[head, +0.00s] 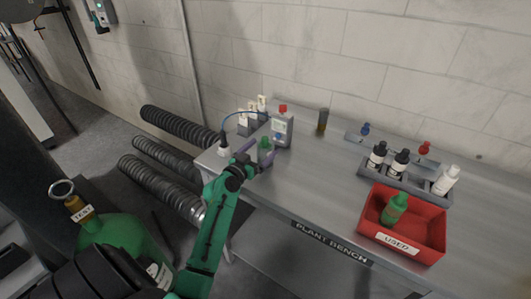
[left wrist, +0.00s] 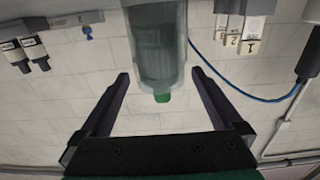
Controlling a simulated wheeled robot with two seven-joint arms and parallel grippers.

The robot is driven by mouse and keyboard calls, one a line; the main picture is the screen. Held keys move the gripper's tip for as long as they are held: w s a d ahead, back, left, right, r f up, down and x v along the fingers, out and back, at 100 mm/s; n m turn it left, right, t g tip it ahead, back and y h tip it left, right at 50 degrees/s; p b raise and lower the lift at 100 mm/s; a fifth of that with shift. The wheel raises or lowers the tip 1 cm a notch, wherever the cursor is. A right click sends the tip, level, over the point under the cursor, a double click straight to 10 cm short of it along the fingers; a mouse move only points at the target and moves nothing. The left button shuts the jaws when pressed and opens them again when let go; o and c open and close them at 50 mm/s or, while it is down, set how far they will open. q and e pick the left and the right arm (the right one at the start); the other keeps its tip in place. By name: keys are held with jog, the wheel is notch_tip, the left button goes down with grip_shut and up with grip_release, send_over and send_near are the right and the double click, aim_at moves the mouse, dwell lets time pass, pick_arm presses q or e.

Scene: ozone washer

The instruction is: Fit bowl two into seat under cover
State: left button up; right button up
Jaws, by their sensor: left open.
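My left gripper (head: 254,154) is open at the bowl. In the left wrist view the bowl shows between and beyond the two dark fingers (left wrist: 160,75), with gaps on both sides; no grip shows. Small white blocks marked 1 and 2 (left wrist: 250,42) are beside it. I cannot make out the cover or seat. My right gripper is not in view.
A blue hose (head: 230,117) arches at the left. A red USED bin (head: 440,250) holds a green bottle (head: 394,208). A bottle rack (head: 375,176) stands behind it. The middle bench (head: 312,185) is clear.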

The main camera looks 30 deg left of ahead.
pick_arm(q)
jog(key=shift+w, duration=1.15)
grip_shut()
jog(key=shift+r, duration=0.1)
